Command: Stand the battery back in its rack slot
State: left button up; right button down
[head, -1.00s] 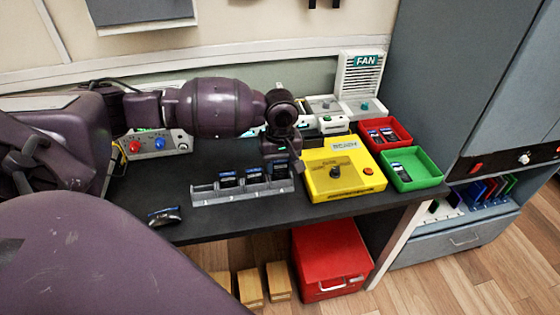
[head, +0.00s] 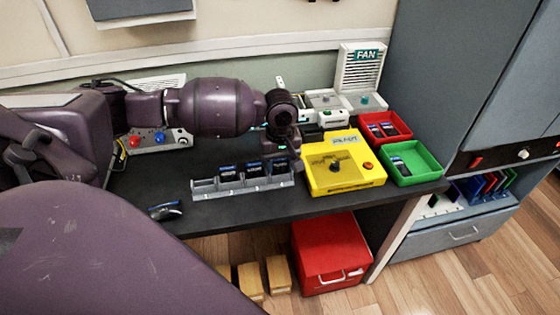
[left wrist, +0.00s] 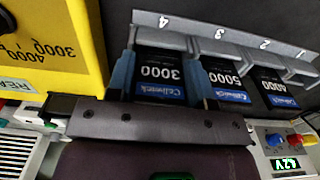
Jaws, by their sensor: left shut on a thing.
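The grey battery rack (head: 243,189) stands on the dark bench, its slots numbered 1 to 4. The battery marked 3000 (left wrist: 158,72) is at slot 4, between the blue fingers of my left gripper (left wrist: 162,86). The gripper is shut on it; it also shows above the rack's right end in the head view (head: 281,155). The battery looks upright, but its lower end is hidden, so I cannot tell if it is fully seated. The battery marked 5000 (left wrist: 226,82) is in slot 3 and the one marked 4000 (left wrist: 273,86) is in slot 2. Slot 1 looks empty.
A yellow tester (head: 343,180) stands close to the rack's right end. Red (head: 402,123) and green (head: 430,178) bins with batteries lie further right. A dark object (head: 165,211) lies at the bench's front left. Bench left of the rack is mostly clear.

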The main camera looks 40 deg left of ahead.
jog(key=shift+s+f, duration=0.1)
jog(key=shift+s, duration=0.3)
jog(key=shift+w+a, duration=0.1)
pick_arm(q)
jog(key=shift+f, duration=0.1)
pick_arm(e)
jog(key=shift+r, duration=0.2)
pick_arm(q)
jog(key=shift+p, duration=0.3)
jog(key=o, duration=1)
pick_arm(e)
jog(key=shift+w+r, duration=0.2)
jog(key=shift+w, duration=0.1)
jog(key=shift+s, duration=0.1)
